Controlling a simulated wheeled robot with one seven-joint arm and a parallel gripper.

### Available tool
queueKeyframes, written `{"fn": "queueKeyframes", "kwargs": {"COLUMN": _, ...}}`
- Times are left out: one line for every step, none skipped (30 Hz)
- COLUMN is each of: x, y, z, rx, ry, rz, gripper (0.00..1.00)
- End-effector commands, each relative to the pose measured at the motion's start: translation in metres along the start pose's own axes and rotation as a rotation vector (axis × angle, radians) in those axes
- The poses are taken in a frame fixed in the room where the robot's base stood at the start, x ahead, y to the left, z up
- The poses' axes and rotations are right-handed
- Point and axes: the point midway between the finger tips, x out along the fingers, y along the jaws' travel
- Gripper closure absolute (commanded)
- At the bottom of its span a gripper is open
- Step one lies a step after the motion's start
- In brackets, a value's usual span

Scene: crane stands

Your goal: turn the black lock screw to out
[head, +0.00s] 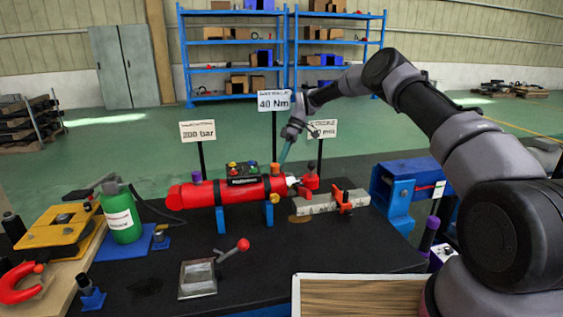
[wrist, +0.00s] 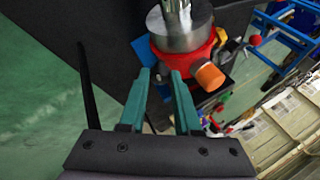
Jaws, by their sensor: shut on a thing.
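A red cylinder (head: 205,194) lies across blue supports on the black table. Its right end meets a silver rod and red and orange fittings. In the wrist view its silver end (wrist: 185,36), red collar (wrist: 148,50) and orange knob (wrist: 209,77) show close up. My gripper (head: 284,158) comes down from the upper right over this end. In the wrist view its teal fingers (wrist: 162,76) reach the collar's near side, a small gap between them. They are shut on a small dark thing, apparently the black lock screw, mostly hidden at the tips.
A grey measuring block (head: 318,204) with red clamps lies right of the cylinder. Signs reading 200 bar (head: 198,131) and 40 Nm (head: 273,101) stand behind. A red-knobbed lever (head: 238,247), a metal tray (head: 197,280) and a green bottle (head: 122,215) stand at the front and left.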

Motion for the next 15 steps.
{"fn": "queueKeyframes", "kwargs": {"x": 0.0004, "y": 0.0007, "z": -0.0010, "rx": -0.020, "ry": 0.001, "rz": -0.009, "gripper": 1.00}}
{"fn": "queueKeyframes", "kwargs": {"x": 0.0004, "y": 0.0010, "z": -0.0010, "rx": -0.030, "ry": 0.001, "rz": -0.015, "gripper": 1.00}}
{"fn": "queueKeyframes", "kwargs": {"x": 0.0004, "y": 0.0011, "z": -0.0009, "rx": -0.043, "ry": 0.001, "rz": -0.022, "gripper": 1.00}}
{"fn": "queueKeyframes", "kwargs": {"x": 0.0005, "y": 0.0009, "z": -0.0009, "rx": -0.051, "ry": 0.001, "rz": -0.027, "gripper": 1.00}}
{"fn": "queueKeyframes", "kwargs": {"x": 0.0003, "y": 0.0010, "z": -0.0009, "rx": -0.059, "ry": 0.001, "rz": -0.031, "gripper": 1.00}}
{"fn": "queueKeyframes", "kwargs": {"x": 0.0001, "y": 0.0011, "z": -0.0011, "rx": -0.068, "ry": 0.002, "rz": -0.035, "gripper": 1.00}}
{"fn": "queueKeyframes", "kwargs": {"x": -0.0001, "y": 0.0010, "z": -0.0012, "rx": -0.074, "ry": 0.002, "rz": -0.038, "gripper": 1.00}}
{"fn": "queueKeyframes", "kwargs": {"x": -0.0002, "y": 0.0010, "z": -0.0012, "rx": -0.078, "ry": 0.002, "rz": -0.041, "gripper": 1.00}}
{"fn": "queueKeyframes", "kwargs": {"x": -0.0002, "y": 0.0010, "z": -0.0012, "rx": -0.083, "ry": 0.002, "rz": -0.044, "gripper": 1.00}}
{"fn": "queueKeyframes", "kwargs": {"x": -0.0001, "y": 0.0010, "z": -0.0012, "rx": -0.086, "ry": 0.003, "rz": -0.045, "gripper": 1.00}}
{"fn": "queueKeyframes", "kwargs": {"x": -0.0001, "y": 0.0010, "z": -0.0012, "rx": -0.089, "ry": 0.003, "rz": -0.047, "gripper": 1.00}}
{"fn": "queueKeyframes", "kwargs": {"x": 0.0000, "y": 0.0009, "z": -0.0012, "rx": -0.092, "ry": 0.003, "rz": -0.048, "gripper": 1.00}}
{"fn": "queueKeyframes", "kwargs": {"x": 0.0000, "y": 0.0009, "z": -0.0012, "rx": -0.093, "ry": 0.003, "rz": -0.049, "gripper": 1.00}}
{"fn": "queueKeyframes", "kwargs": {"x": 0.0000, "y": 0.0008, "z": -0.0012, "rx": -0.094, "ry": 0.003, "rz": -0.049, "gripper": 1.00}}
{"fn": "queueKeyframes", "kwargs": {"x": 0.0000, "y": 0.0008, "z": -0.0012, "rx": -0.095, "ry": 0.003, "rz": -0.050, "gripper": 1.00}}
